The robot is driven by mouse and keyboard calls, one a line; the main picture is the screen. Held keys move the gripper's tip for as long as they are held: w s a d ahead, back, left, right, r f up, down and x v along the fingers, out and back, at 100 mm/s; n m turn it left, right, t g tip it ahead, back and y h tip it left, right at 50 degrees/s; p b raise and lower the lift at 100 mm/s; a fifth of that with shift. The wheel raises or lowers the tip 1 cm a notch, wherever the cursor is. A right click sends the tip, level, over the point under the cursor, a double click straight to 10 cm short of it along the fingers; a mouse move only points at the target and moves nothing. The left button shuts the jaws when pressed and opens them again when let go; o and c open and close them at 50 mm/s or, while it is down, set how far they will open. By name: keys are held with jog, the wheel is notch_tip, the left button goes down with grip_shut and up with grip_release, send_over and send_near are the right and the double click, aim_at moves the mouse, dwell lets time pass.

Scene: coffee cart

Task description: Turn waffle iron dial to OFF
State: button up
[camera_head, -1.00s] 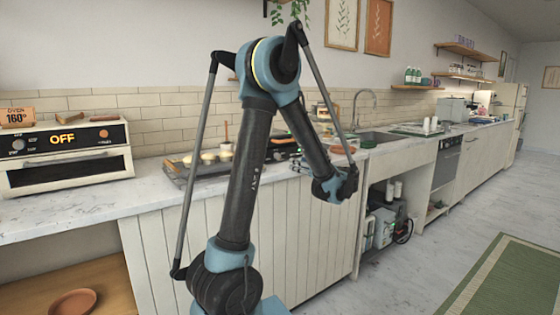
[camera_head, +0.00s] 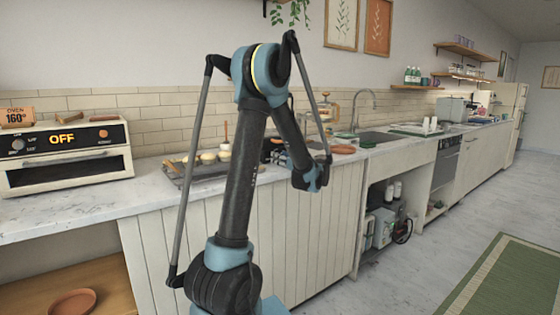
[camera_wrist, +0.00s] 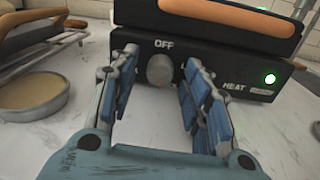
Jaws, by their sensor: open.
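In the wrist view, the waffle iron (camera_wrist: 205,62) stands ahead with a dark front panel and an orange-brown handle. Its round grey dial (camera_wrist: 159,70) sits on the panel, with OFF printed above it and HEAT to its right. A green light glows at the right of the panel. My gripper (camera_wrist: 157,72) is open, its blue-padded fingers on either side of the dial in the picture. I cannot tell whether they touch it. The dial's pointer mark is not clear. In the head view my arm mostly hides the waffle iron (camera_head: 272,146).
A round tan-filled bowl (camera_wrist: 35,95) and a wire rack (camera_wrist: 45,52) stand left of the waffle iron. White marble counter (camera_wrist: 140,122) lies bare in front of it. In the head view, a toaster oven (camera_head: 66,157) reading OFF stands at the far left.

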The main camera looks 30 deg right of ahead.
jog(key=shift+c, duration=0.3)
grip_shut()
